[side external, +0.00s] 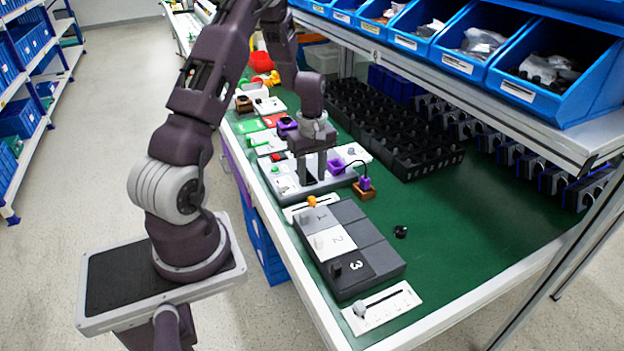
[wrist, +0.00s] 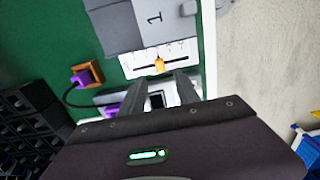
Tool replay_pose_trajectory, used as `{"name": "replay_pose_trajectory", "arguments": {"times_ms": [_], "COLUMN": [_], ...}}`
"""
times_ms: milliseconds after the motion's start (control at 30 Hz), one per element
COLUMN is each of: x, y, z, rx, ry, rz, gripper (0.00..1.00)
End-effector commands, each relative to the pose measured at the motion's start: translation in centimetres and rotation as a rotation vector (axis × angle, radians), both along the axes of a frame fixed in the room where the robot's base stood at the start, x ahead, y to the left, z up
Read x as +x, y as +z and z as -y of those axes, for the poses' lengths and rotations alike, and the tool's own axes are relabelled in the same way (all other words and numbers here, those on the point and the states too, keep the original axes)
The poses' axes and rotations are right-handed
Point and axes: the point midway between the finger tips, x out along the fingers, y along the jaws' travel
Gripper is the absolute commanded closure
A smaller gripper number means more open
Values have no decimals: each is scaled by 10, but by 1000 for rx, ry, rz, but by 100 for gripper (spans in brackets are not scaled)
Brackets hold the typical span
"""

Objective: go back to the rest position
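My gripper (side external: 312,180) points down over a white panel (side external: 282,181) on the green table. Its two fingers are apart, with a gap between them. In the wrist view, the fingers of my gripper (wrist: 163,85) show on either side of a small dark part on the white panel. I cannot tell whether the fingertips touch the panel. I cannot clearly make out the rotary switch. A grey and white box (side external: 366,238) with sections numbered 1, 2 and 3 and small knobs lies nearer the front.
A slider with an orange knob (side external: 311,201) lies beside the numbered box. A purple plug (side external: 364,183) with a black cable stands in a brown block. A small black knob (side external: 400,231) lies on the table. Black bins (side external: 395,130) stand behind.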

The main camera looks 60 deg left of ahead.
Motion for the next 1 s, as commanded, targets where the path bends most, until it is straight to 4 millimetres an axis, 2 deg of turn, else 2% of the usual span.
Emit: {"name": "replay_pose_trajectory", "arguments": {"times_ms": [100,167,267,300,367,400,467,500,600,700,800,900,1000], "x": [1,5,15,16,10,2,-18,-34,-83,-127,-156,-168,-170], "y": [2,15,67,96,138,163,197,216,248,260,262,261,261], "z": [1,7,37,57,91,114,148,169,212,237,248,251,252], "rx": [1,8,40,58,89,111,148,176,248,315,360,382,384], "ry": [-6,-42,-207,-307,-469,-581,-751,-865,-1134,-1345,-1475,-1533,-1542], "rz": [2,15,66,94,136,163,204,232,295,343,372,384,385], "gripper": [62,62,62,62,62,62,62,62,62,62,62,62,62]}}
